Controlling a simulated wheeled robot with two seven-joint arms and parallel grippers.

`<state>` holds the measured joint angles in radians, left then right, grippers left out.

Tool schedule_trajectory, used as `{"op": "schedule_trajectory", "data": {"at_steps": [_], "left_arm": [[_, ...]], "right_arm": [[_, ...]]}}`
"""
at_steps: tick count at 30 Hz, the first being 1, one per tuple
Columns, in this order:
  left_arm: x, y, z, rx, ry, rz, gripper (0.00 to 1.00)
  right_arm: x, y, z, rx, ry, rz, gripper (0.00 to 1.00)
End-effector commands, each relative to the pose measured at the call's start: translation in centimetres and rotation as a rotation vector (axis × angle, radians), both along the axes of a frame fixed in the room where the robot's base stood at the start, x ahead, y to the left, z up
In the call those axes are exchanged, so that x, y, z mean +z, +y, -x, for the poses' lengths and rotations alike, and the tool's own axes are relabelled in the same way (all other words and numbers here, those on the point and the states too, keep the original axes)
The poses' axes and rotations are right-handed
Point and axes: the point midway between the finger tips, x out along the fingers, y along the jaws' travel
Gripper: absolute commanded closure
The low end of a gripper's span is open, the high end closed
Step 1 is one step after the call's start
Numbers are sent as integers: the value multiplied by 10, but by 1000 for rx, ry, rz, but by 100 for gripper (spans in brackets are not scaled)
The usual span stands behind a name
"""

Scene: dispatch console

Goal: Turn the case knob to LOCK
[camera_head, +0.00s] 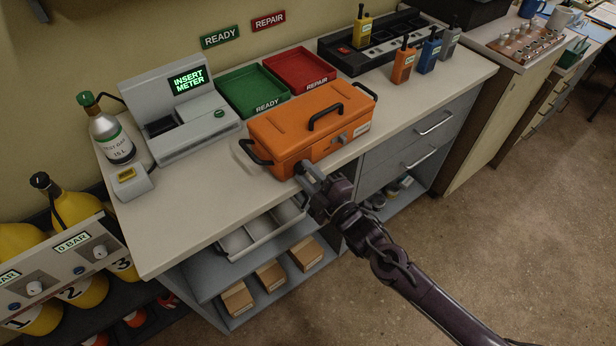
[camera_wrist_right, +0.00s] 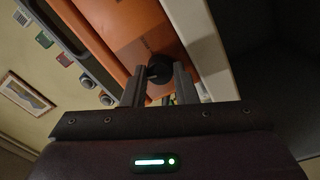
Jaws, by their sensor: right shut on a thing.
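The orange case (camera_head: 290,122) lies closed on the counter, with a black handle on its lid and one at each end. My right gripper (camera_head: 308,172) is at the case's front face, toward its left end, and hides the knob in the head view. In the right wrist view, the black round case knob (camera_wrist_right: 158,70) sits between the two fingers (camera_wrist_right: 160,88), against the orange wall. The gripper is shut on it. The knob's pointer setting and any LOCK mark cannot be read. My left gripper is in neither view.
A grey meter station (camera_head: 180,120) reads INSERT METER. Green READY (camera_head: 253,92) and red REPAIR (camera_head: 300,70) trays stand behind. An open drawer (camera_head: 265,232) juts out below. Radios and a charger (camera_head: 375,45) are at right.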

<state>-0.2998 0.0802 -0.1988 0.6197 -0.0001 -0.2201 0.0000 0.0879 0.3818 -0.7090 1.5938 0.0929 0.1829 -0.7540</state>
Motion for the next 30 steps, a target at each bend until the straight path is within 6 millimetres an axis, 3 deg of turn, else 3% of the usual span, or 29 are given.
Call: {"op": "schedule_trajectory", "data": {"at_steps": [12, 30], "left_arm": [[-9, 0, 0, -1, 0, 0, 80], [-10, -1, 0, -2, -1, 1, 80]], "right_arm": [[-1, 0, 0, 1, -140, 183, 97], [-1, 0, 0, 1, -168, 221, 97]]}}
